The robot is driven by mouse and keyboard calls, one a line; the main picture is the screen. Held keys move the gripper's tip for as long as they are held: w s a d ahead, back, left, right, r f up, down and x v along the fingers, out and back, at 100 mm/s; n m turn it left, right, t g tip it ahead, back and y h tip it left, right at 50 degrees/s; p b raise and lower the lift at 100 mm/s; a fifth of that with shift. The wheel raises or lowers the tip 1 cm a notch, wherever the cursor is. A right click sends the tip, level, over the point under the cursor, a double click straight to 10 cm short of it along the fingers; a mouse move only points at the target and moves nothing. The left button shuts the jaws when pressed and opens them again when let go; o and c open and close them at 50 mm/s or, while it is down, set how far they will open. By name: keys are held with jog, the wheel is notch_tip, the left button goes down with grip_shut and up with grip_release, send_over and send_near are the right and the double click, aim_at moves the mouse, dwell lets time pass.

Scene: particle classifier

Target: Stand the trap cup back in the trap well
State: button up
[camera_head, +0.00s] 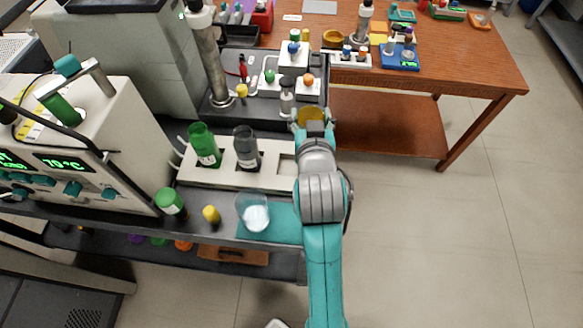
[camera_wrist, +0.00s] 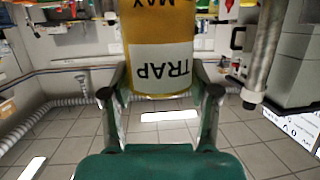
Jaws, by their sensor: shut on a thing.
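My gripper (camera_head: 312,112) is shut on a yellow cup (camera_head: 311,117), above the far right end of the white rack. In the wrist view the gripper fingers (camera_wrist: 160,92) press on both sides of the yellow trap cup (camera_wrist: 150,85). Its white label reads TRAP, with MAX above it, and the letters are upside down in that picture. The cup's far end is cut off at the top of the wrist view. The trap well cannot be told for certain; the white rack (camera_head: 215,177) shows an empty square opening (camera_head: 287,169) at its right end, beside my arm.
A green bottle (camera_head: 204,146) and a grey bottle (camera_head: 246,149) stand in the rack. A clear beaker (camera_head: 253,213) stands on a teal mat (camera_head: 283,228). A metal column (camera_head: 209,60) rises at the back left. A wooden table (camera_head: 470,60) lies beyond.

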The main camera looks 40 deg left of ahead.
jog(key=shift+n+g+y, duration=0.3)
jog(key=shift+g+y, duration=0.1)
jog(key=shift+s+a+f, duration=0.45)
jog(key=shift+s+f, duration=0.15)
jog(key=shift+f, duration=1.45)
jog(key=shift+s+a+f, duration=0.45)
jog(key=shift+s+f, duration=0.15)
jog(key=shift+f, duration=1.5)
jog(key=shift+s+a+f, duration=0.45)
jog(key=shift+s+f, duration=0.15)
jog(key=shift+f, duration=1.45)
jog(key=shift+f, duration=0.1)
jog(key=o, duration=1.2)
jog(key=v, duration=0.7)
jog(key=shift+s+d+r, duration=0.15)
jog(key=shift+s+r, duration=0.05)
